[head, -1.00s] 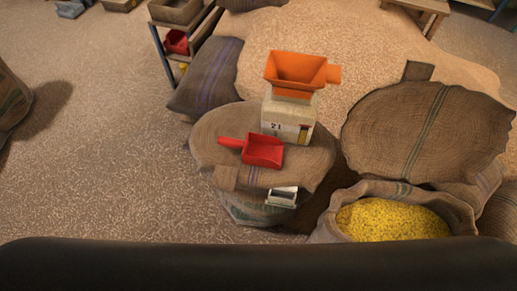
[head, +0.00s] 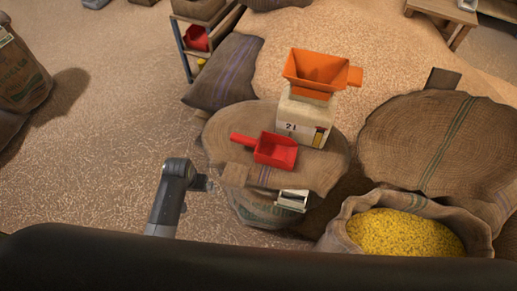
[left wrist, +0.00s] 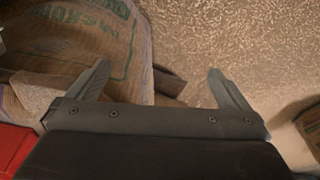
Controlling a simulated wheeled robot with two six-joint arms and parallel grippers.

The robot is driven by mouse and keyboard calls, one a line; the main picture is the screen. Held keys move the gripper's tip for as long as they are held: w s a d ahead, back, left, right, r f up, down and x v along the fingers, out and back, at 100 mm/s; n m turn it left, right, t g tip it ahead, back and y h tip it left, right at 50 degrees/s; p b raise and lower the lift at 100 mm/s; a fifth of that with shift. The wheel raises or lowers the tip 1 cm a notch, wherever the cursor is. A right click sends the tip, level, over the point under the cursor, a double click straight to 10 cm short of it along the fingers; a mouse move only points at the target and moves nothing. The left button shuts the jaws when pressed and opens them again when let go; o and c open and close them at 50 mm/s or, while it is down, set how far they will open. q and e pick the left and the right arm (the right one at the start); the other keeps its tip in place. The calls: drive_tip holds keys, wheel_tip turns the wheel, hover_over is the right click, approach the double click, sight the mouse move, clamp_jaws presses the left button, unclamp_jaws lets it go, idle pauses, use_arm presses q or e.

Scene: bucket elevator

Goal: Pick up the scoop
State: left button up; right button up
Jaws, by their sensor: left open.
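The red scoop (head: 277,151) lies on top of a closed burlap sack (head: 222,125), its handle pointing left. My left gripper (head: 205,183) is left of and below the scoop in the head view, beside the sack and apart from the scoop. In the left wrist view its two fingers (left wrist: 162,82) are spread with nothing between them. A red surface shows at that view's lower left edge; I cannot tell if it is the scoop. My right gripper is not in view.
A cream machine (head: 305,117) with an orange hopper (head: 318,70) stands behind the scoop on the same sack. An open sack of yellow grain (head: 405,235) is at the right. A shelf with another red scoop (head: 196,38) is behind.

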use_arm(q)
wheel_tip(320, 180, up, 3)
drive_tip(key=w, duration=0.2)
wheel_tip(320, 180, up, 20)
drive_tip(key=f+m+g, duration=0.1)
drive_tip(key=m+g, duration=0.1)
hover_over(245, 138)
drive_tip(key=f+b, duration=0.1)
drive_tip(key=f, duration=0.2)
drive_tip(key=f+b, duration=0.1)
drive_tip(key=f, duration=0.6)
drive_tip(key=shift+s+a+f+b, duration=0.2)
drive_tip(key=shift+s+a+b, duration=0.1)
drive_tip(key=shift+b, duration=0.1)
drive_tip(key=shift+w+d+f, duration=0.1)
drive_tip(key=shift+w+f, duration=0.05)
drive_tip(key=shift+f, duration=1.4)
drive_tip(key=shift+w+d+f, duration=0.1)
drive_tip(key=shift+f, duration=1.45)
drive_tip(key=shift+c, duration=0.4)
drive_tip(key=c, duration=0.7)
